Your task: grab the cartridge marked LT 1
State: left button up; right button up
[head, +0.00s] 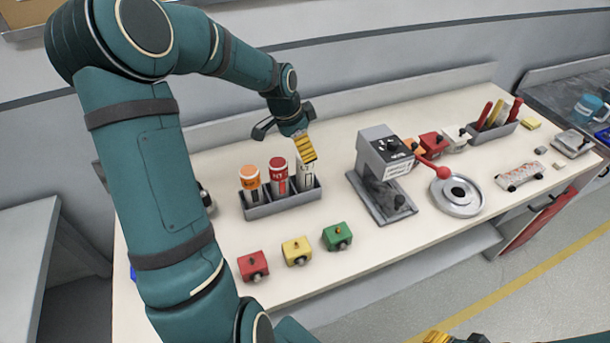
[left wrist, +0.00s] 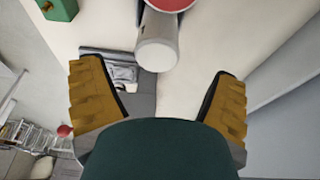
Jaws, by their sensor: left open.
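Three upright cartridges stand in a grey rack (head: 283,207) on the bench: an orange-capped one (head: 249,177), a red-capped one (head: 278,172) and a pale one (head: 304,182) at the right end. The pale one's label seems to read LT, but the lettering is small and my gripper covers its top. My left gripper (head: 304,149) is open, just above it. In the left wrist view the pale cartridge (left wrist: 157,56) shows end-on, beyond and between the spread yellow fingertips (left wrist: 158,107), not gripped. A yellow tip of my right gripper (head: 437,337) shows at the bottom edge.
A grey press (head: 382,165) with a red-knobbed lever stands right of the rack. Red (head: 252,266), yellow (head: 296,250) and green (head: 337,236) toy cars stand in front. A round metal dish (head: 455,207) and a tool tray (head: 492,130) are farther right.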

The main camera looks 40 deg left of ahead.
aim_at(305, 175)
pick_arm(q)
jog(key=b+x, duration=0.1)
jog(key=x, duration=0.6)
jog(key=shift+s+f, duration=0.25)
jog(key=shift+d+r, duration=0.1)
jog(key=c, duration=1.4)
